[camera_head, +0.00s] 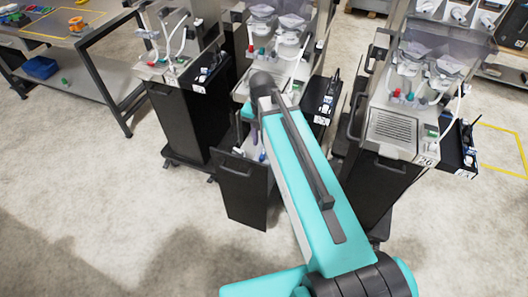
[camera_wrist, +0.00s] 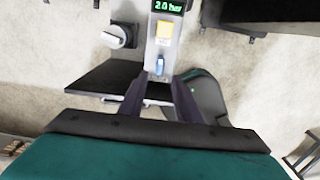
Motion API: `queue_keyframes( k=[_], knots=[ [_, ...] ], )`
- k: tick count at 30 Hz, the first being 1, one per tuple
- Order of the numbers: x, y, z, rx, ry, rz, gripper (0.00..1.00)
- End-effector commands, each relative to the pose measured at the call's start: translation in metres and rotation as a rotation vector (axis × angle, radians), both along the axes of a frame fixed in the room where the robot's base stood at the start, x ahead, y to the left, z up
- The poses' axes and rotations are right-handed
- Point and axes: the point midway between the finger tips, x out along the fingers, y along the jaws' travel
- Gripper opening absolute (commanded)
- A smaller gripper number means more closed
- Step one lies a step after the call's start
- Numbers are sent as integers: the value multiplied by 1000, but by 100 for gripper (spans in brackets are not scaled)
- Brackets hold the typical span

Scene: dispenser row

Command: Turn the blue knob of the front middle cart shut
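The front middle cart (camera_head: 280,72) stands in the middle of the head view, partly hidden behind my arm. In the wrist view, a small blue knob (camera_wrist: 160,65) sits on a narrow light grey panel (camera_wrist: 151,50), below a yellow label. It appears upright in the picture, lengthwise along the panel. My gripper (camera_wrist: 158,84) is open and empty. Its two dark fingers are apart, with the tips just below the knob in the picture, one toward each side. I cannot tell whether they touch it. The knob cannot be made out clearly in the head view.
A green display (camera_wrist: 168,6) reads 2.0 bar. A round grey-white dial (camera_wrist: 120,36) is left of the panel. A black front panel (camera_head: 242,187) stands out from the middle cart. Other carts flank it on the left (camera_head: 188,120) and right (camera_head: 375,180). The floor in front is clear.

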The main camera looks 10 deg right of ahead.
Motion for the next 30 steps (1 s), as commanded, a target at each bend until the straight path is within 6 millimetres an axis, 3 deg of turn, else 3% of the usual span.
queue_keyframes(
  k=[30],
  knots=[
    [0, -1, -74, 0, 0, -2, 30]
  ],
)
